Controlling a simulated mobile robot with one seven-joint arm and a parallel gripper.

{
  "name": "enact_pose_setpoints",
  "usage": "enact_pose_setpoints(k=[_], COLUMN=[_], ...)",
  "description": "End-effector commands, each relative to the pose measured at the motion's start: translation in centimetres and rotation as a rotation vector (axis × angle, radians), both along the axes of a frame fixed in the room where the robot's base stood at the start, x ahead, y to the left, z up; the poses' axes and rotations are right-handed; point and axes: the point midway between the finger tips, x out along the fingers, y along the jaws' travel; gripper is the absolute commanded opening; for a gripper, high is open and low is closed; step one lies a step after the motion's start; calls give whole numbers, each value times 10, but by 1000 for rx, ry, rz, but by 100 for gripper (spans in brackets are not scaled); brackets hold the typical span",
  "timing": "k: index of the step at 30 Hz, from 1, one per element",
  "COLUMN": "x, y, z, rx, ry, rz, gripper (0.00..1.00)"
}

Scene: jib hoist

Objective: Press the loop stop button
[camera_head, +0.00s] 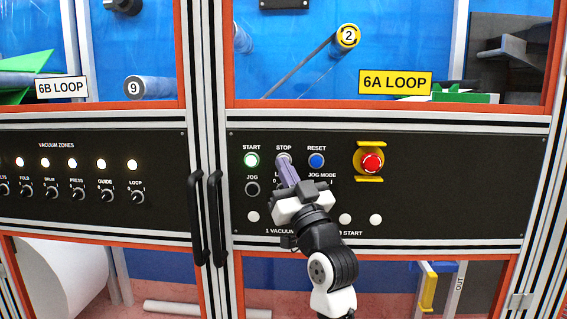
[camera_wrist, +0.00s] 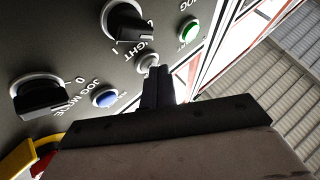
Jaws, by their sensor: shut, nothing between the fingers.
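The stop button (camera_head: 283,158) is a pale round button under the STOP label on the black panel below the 6A LOOP sign. It sits between the lit green START button (camera_head: 251,160) and the blue RESET button (camera_head: 316,161). My gripper (camera_head: 286,166) is shut and empty, its fingertips at the stop button and hiding its lower part. In the wrist view the stop button (camera_wrist: 147,62) shows just beyond the tips of my shut fingers (camera_wrist: 157,73). I cannot tell whether they touch or whether the button is pushed in.
A red emergency stop (camera_head: 372,163) with yellow guards stands right of RESET. The JOG button (camera_head: 252,189) is below START. Black door handles (camera_head: 217,217) stick out at the left. In the wrist view, black knobs (camera_wrist: 126,22) stand close to my fingers.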

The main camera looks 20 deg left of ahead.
Motion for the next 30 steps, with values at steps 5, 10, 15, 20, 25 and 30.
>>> enact_pose_setpoints(k=[5,10,15,20,25,30], x=[3,4,4,1,-7,-13], y=[1,1,1,0,-2,-4], z=[-1,0,0,-1,-1,-1], rx=[-1,-1,-1,-1,-1,-1], ry=[1,1,1,1,2,-1], rz=[0,0,0,0,1,-1], gripper=[0,0,0,0,0,0])
